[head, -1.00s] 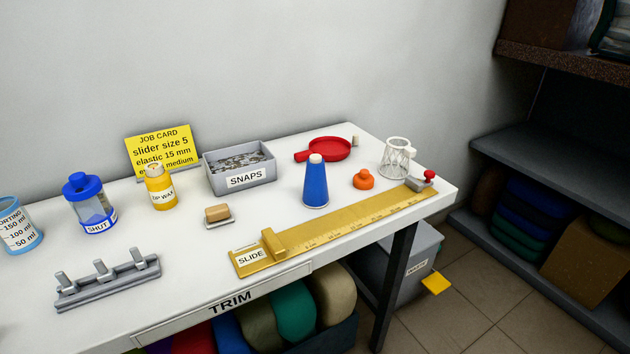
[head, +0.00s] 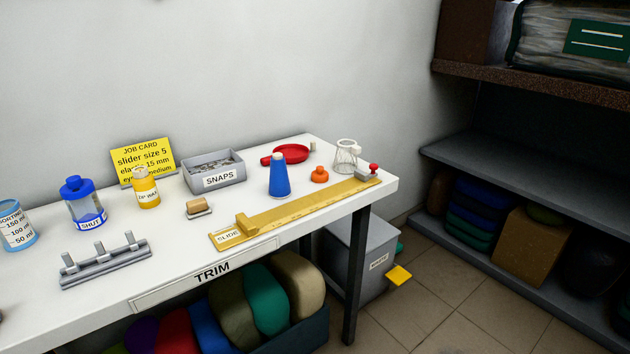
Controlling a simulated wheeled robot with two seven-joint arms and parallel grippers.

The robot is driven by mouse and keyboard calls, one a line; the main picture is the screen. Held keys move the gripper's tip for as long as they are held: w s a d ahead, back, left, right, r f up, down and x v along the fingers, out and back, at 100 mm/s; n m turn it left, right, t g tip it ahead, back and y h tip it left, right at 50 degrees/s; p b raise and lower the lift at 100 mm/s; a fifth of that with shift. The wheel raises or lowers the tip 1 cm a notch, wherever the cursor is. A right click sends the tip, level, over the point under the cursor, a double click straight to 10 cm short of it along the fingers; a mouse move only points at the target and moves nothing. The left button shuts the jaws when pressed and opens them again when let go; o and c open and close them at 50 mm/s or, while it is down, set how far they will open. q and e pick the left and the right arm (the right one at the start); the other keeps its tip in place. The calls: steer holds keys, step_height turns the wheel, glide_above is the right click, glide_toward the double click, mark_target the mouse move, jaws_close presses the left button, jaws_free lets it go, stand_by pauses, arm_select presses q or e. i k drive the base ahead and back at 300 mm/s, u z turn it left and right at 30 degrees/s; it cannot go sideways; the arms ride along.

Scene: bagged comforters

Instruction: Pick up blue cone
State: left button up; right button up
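The blue cone (head: 279,178) stands upright on the white table (head: 120,262), toward its right part. It has a pale top. It is behind the yellow SLIDE ruler (head: 300,212), right of the grey SNAPS box (head: 215,174) and left of the orange knobbed piece (head: 319,175). Nothing hides the cone. Neither of my grippers shows in the head view.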

mark_target(278, 188)
steer(key=z, duration=0.6)
steer(key=i, duration=0.85)
steer(key=u, duration=1.3)
